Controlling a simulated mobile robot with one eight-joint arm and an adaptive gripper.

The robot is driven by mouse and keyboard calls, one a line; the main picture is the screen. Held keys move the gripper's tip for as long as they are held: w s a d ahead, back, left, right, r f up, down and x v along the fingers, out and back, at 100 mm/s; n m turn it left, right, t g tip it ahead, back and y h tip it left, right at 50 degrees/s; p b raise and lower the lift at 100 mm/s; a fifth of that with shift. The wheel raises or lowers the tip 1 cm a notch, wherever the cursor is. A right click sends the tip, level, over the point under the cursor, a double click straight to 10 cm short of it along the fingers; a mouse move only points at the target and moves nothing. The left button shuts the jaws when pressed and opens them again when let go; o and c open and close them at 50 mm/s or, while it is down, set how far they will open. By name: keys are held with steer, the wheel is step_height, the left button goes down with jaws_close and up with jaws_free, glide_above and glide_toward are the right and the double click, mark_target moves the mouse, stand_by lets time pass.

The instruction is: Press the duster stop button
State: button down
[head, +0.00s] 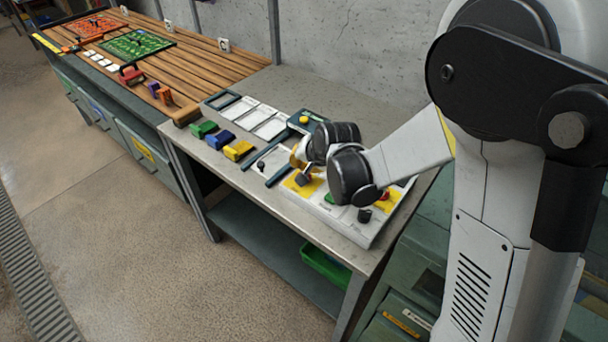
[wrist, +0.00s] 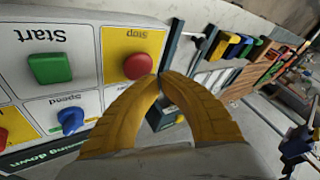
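In the wrist view, a red round button (wrist: 138,66) sits on a yellow square (wrist: 125,42) labelled Stop, upside down in the picture. It is at one end of a white control panel (wrist: 82,45). My gripper (wrist: 160,76) has its yellow fingers brought together at the tips, with nothing held. The tips appear just right of the red button; I cannot tell whether they touch the panel. In the head view, my gripper (head: 303,178) is over the panel's left yellow patch (head: 298,189), and the arm hides the red button there.
A green Start button (wrist: 50,68) and a blue Speed knob (wrist: 70,120) share the panel. Another red button (head: 384,195) sits at its right end. Green, blue and yellow blocks (head: 238,150) and a dark-framed tray (head: 268,165) lie to the left on the bench.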

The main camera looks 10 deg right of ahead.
steer(key=shift+r+p, duration=1.6)
steer(key=shift+r, duration=0.8)
steer(key=shift+s+d+r, duration=0.2)
steer(key=shift+s+r, duration=0.05)
steer(key=shift+r, duration=0.05)
steer(key=s+d+r+n+h+b, duration=0.1)
steer(key=s+d+r, duration=0.2)
steer(key=s+r, duration=0.15)
steer(key=s+d+r+n+b, duration=0.1)
steer(key=s+d+r, duration=0.25)
steer(key=s, duration=0.25)
steer(key=s+d+n+h+b, duration=0.1)
steer(key=s+d, duration=0.2)
steer(key=s, duration=0.4)
steer(key=s+d+n+b, duration=0.1)
steer(key=s+d, duration=0.2)
steer(key=s, duration=0.4)
steer(key=shift+s+n+h, duration=0.3)
steer(key=shift+h, duration=0.1)
